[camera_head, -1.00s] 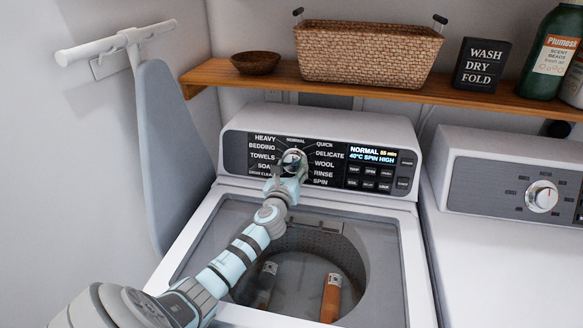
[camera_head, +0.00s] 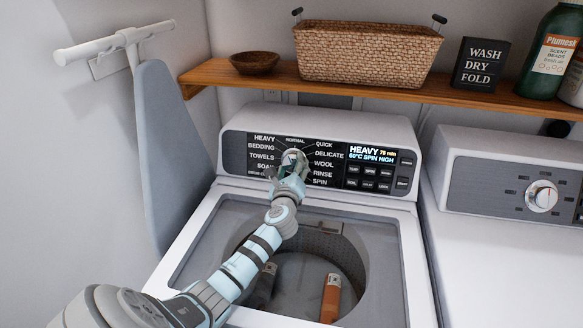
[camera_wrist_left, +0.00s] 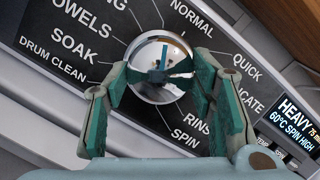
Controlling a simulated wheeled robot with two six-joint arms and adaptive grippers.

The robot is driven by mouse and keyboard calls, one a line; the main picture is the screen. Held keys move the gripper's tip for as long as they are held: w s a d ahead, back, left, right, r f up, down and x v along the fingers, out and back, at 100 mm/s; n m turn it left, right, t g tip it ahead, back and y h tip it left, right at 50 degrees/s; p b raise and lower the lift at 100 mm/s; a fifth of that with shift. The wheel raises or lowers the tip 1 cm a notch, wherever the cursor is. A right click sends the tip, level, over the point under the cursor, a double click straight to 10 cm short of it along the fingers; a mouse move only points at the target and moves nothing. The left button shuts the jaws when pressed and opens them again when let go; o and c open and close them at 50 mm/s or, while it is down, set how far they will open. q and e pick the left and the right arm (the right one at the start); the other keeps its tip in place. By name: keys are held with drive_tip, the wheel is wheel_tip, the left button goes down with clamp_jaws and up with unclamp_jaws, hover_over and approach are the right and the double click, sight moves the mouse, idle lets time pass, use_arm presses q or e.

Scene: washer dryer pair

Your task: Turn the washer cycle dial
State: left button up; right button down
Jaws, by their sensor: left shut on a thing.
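The washer cycle dial (camera_head: 293,158) is a round chrome knob on the washer's dark control panel, ringed by cycle names. It also shows in the left wrist view (camera_wrist_left: 160,66), with a blue pointer mark on its face. My left gripper (camera_head: 290,168) is shut on the dial, with its teal fingers on either side of the knob in the left wrist view (camera_wrist_left: 160,85). The washer display (camera_head: 372,153) reads HEAVY, 75 min, 60°C SPIN HIGH. My right gripper is not in view.
The washer's glass lid (camera_head: 215,225) is below the panel, with the drum and an orange object (camera_head: 331,298) visible below. A wooden shelf (camera_head: 400,92) with a wicker basket (camera_head: 368,55) runs above. The dryer (camera_head: 500,250) stands to the right; an ironing board (camera_head: 170,150) is at the left.

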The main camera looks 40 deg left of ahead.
use_arm(q)
drive_tip(key=shift+n, duration=0.5)
drive_tip(key=o, duration=1.2)
drive_tip(key=shift+c, duration=0.2)
drive_tip(key=shift+s, duration=0.1)
drive_tip(key=v, duration=1.2)
drive_tip(key=shift+d+r, duration=0.1)
